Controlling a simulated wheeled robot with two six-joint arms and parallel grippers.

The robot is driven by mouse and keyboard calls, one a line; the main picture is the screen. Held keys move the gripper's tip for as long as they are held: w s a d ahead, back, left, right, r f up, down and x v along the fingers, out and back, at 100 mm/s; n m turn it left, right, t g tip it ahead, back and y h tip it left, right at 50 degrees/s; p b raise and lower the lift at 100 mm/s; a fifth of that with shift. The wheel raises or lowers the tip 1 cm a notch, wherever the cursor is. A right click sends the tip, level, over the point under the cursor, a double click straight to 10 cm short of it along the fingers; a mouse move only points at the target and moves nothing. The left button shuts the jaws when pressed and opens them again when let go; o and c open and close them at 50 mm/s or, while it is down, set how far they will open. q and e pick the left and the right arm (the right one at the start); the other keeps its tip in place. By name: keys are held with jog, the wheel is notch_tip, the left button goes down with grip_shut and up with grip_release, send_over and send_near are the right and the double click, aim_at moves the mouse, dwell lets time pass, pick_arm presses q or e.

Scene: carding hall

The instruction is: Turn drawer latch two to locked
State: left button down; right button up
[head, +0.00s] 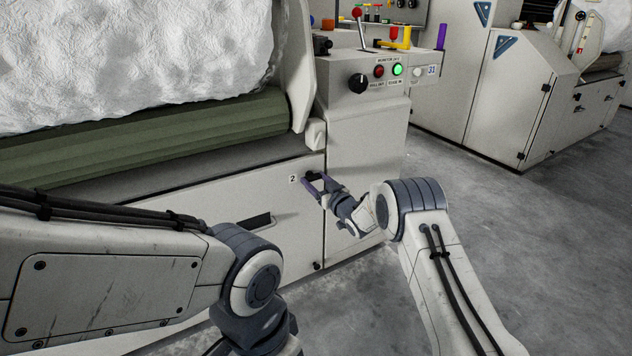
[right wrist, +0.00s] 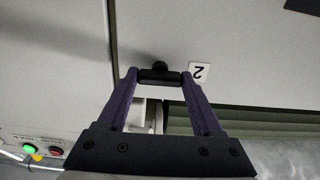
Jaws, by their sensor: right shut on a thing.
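Drawer latch two (head: 317,177) is a small black turn-latch on the pale drawer front, just right of the "2" label (head: 293,179). In the right wrist view, the latch (right wrist: 158,66) shows as a round black base with a black bar lying across the picture. My right gripper (head: 313,184) is shut on the latch, one purple finger at each end of the bar. The "2" label (right wrist: 199,73) appears upside down beside it. Whether the latch stands at locked cannot be told. My left arm shows, but its gripper is out of the picture.
The drawer front (head: 225,205) has a dark slot handle (head: 257,221). Another black latch (head: 317,266) sits lower down. Above is a green roller (head: 150,135) under white fibre. A control panel with a black knob (head: 357,83) stands above right. Grey floor (head: 480,210) is clear at right.

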jog(key=shift+n, duration=0.3)
jog(key=shift+f+n+b, duration=0.1)
jog(key=shift+n+b, duration=2.5)
jog(key=shift+n, duration=6)
jog(key=o, duration=1.4)
jog(key=shift+c, duration=0.2)
jog(key=shift+s, duration=0.1)
